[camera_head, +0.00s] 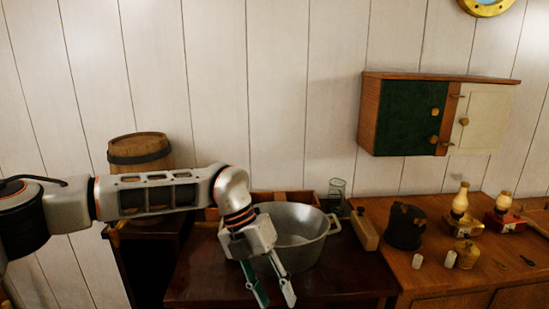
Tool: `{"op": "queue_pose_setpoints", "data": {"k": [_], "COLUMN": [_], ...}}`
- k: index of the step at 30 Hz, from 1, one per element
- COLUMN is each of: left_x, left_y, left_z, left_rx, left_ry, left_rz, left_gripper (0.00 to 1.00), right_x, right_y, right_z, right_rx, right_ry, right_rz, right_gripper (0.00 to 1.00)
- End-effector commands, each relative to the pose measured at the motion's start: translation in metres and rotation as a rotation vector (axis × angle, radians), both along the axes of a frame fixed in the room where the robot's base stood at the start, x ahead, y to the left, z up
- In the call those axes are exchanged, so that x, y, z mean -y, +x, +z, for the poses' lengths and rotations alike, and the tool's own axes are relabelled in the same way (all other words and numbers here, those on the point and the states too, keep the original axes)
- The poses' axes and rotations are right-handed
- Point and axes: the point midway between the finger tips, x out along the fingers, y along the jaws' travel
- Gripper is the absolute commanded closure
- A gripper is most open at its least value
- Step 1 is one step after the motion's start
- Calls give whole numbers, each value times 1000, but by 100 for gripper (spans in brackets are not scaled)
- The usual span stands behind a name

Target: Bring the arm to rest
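My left arm (155,195) comes in from the left and reaches across in front of a wooden barrel. Its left gripper (272,300) hangs down in front of a large metal pot (302,232) on the dark table. The two fingers are apart, with nothing seen between them. The gripper covers the left part of the pot; whether they touch I cannot tell. My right gripper is not in view.
The barrel (140,151) stands at the left. A wooden block (364,229), dark pot (405,227), two lamps (461,200) and small items crowd the right counter (425,275). A cabinet (398,117) hangs on the wall above. The dark table's front (335,277) is bare.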

Motion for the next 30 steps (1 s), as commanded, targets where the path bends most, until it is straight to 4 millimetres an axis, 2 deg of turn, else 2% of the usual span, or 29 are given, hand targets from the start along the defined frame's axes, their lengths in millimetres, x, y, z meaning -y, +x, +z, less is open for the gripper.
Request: {"op": "queue_pose_setpoints", "data": {"k": [1, 3, 7, 12, 15, 19, 23, 26, 30], "left_x": [25, 59, 113, 163, 179, 186, 176, 159, 122], "left_y": [-22, -49, -91, -124, -130, -121, -99, -76, -43], "left_z": [-12, -17, -12, 16, 36, 57, 68, 64, 38], "left_rx": [-52, -114, -229, -374, -454, -549, -637, -695, -763], "left_ry": [-83, -212, -452, -754, -920, -1113, -1276, -1375, -1470], "left_rz": [-24, -41, -32, 57, 148, 309, 513, 694, 980], "left_gripper": [62, 62, 62, 62, 62, 62, 62, 62, 62], "right_x": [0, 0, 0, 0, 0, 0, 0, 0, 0], "right_y": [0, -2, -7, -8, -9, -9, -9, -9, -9], "right_z": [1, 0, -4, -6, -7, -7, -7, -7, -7], "right_rx": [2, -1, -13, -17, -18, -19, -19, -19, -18], "right_ry": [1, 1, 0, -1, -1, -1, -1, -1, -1], "right_rz": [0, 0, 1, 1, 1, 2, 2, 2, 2], "right_gripper": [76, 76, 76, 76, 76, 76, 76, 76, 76]}}
